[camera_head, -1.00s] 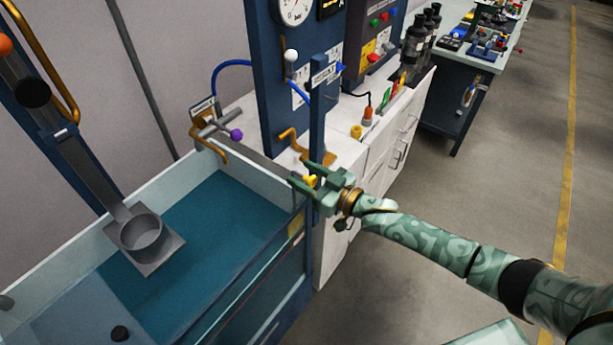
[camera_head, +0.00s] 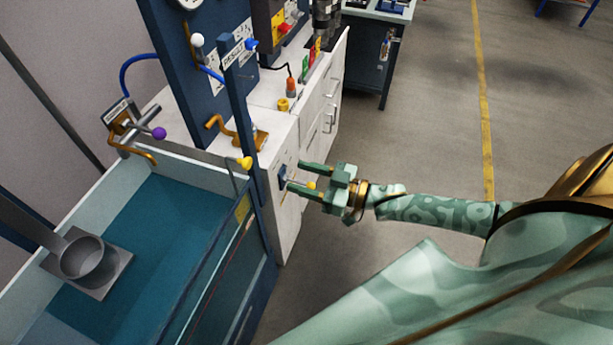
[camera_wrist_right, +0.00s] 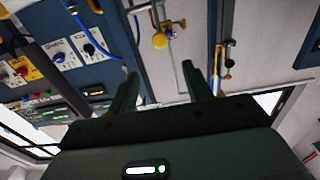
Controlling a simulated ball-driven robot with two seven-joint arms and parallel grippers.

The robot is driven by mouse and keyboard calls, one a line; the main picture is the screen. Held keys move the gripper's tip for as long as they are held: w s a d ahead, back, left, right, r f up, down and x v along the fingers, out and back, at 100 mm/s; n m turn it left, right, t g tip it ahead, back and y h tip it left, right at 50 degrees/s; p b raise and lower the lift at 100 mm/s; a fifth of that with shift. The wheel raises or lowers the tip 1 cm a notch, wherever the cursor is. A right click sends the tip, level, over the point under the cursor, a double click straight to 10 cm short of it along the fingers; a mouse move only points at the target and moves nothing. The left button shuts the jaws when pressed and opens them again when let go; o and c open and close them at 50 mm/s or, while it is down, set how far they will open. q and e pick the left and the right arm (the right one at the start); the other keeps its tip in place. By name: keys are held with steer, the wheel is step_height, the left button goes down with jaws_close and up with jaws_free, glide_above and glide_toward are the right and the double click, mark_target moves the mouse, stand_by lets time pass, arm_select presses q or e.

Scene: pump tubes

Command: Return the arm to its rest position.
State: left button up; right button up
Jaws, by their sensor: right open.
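My right gripper (camera_head: 298,177) is in the middle of the head view, its two green fingers pointing left toward the side of the white cabinet. The fingers are apart. A small yellow knob (camera_head: 311,185) shows at the fingers in this view; I cannot tell whether it touches them. In the right wrist view my right gripper (camera_wrist_right: 160,72) has its fingers spread, with nothing held between them. My right arm runs in from the right, its upper part large in the lower right of the head view. My left gripper is not in view.
A water tank (camera_head: 150,230) with a grey cup (camera_head: 83,258) stands at left. A blue post (camera_head: 243,120) with a yellow knob (camera_head: 245,163) rises by its corner. The white cabinet (camera_head: 287,135) is close to the gripper. Open floor (camera_head: 420,120) lies to the right.

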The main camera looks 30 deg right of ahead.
steer(key=shift+s+d, duration=0.1)
steer(key=shift+s, duration=0.05)
stand_by(0.4)
steer(key=s+d+f+g+h, duration=0.1)
steer(key=d+f+h, duration=0.25)
steer(key=f, duration=0.35)
steer(key=s+d+f+g+h+b, duration=0.1)
steer(key=s+d+f+h, duration=0.1)
steer(key=d+f, duration=0.45)
steer(key=s+d+f+g+h, duration=0.1)
steer(key=d+f+g+h, duration=0.15)
steer(key=f, duration=0.65)
steer(key=s+d+f+m+g+h+b, duration=0.1)
steer(key=s+d+f+g+h, duration=0.15)
steer(key=s+f, duration=0.75)
steer(key=s+a+f+m+g+h+b, duration=0.1)
steer(key=s+a+f+g+h, duration=0.2)
steer(key=s+f, duration=0.75)
steer(key=s+a+f+m+g+y+b, duration=0.1)
steer(key=s+a+f+g+y, duration=0.1)
steer(key=s+a, duration=0.9)
steer(key=s+f+g, duration=0.1)
steer(key=s, duration=0.2)
steer(key=shift+s+m, duration=0.2)
steer(key=shift+m, duration=0.2)
